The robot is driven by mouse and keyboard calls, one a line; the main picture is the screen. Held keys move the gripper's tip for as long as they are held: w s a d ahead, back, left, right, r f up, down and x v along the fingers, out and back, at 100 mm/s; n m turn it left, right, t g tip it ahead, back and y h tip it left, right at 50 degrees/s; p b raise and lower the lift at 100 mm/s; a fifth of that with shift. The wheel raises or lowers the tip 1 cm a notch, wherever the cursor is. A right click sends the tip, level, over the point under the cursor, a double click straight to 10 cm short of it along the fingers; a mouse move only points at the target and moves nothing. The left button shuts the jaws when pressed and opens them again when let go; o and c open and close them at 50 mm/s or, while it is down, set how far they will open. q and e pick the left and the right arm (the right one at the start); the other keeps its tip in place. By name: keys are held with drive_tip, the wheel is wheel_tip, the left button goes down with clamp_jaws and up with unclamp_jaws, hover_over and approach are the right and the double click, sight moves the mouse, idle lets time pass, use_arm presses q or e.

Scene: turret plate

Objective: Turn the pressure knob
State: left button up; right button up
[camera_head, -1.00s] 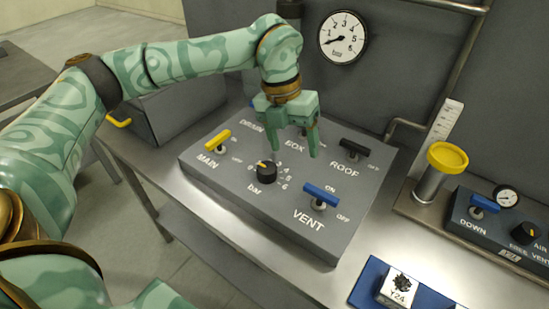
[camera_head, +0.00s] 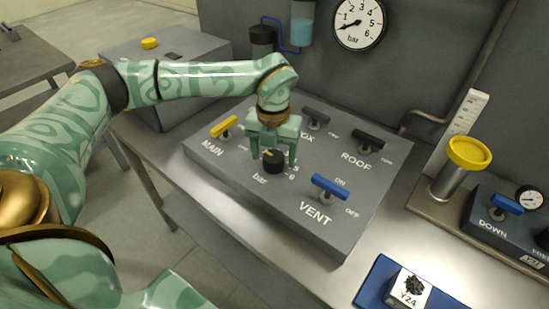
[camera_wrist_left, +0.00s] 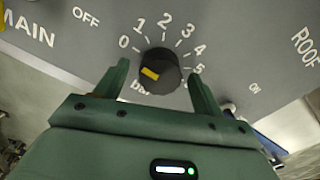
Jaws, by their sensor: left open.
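The black pressure knob (camera_head: 272,161) sits on the sloped grey panel (camera_head: 225,165), above the word "bar". My left gripper (camera_head: 273,160) is open, pointing down at the knob. Its fingers stand one on each side of the knob, with gaps visible in the left wrist view (camera_wrist_left: 157,78). My right gripper is not in view.
Around the knob are the yellow MAIN lever (camera_head: 223,127), the blue VENT lever (camera_head: 330,187), the black ROOF lever (camera_head: 368,141) and another black lever (camera_head: 316,118). A yellow-capped cylinder (camera_head: 469,153) and a blue tray (camera_head: 375,281) are at the right.

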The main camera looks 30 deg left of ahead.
use_arm(q)
drive_tip(key=shift+f, duration=0.6)
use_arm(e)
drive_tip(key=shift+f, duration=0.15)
use_arm(q)
drive_tip(key=c, duration=1)
